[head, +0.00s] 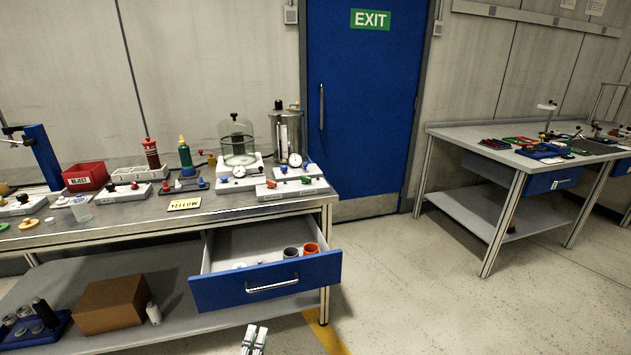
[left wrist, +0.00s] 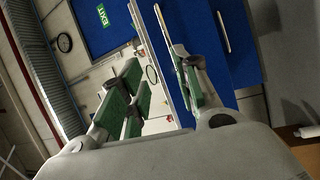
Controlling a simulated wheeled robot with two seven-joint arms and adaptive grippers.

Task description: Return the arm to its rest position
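My left gripper (head: 254,340) shows at the bottom edge of the head view, low in front of the workbench and apart from the open drawer. In the left wrist view its green-padded fingers (left wrist: 158,85) stand apart with nothing between them, so it is open and empty. Most of my left arm is outside the head view. My right gripper is in neither view.
Pump equipment crowds the benchtop. A cardboard box (head: 112,303) sits on the lower shelf. Floor (head: 430,300) to the right is clear.

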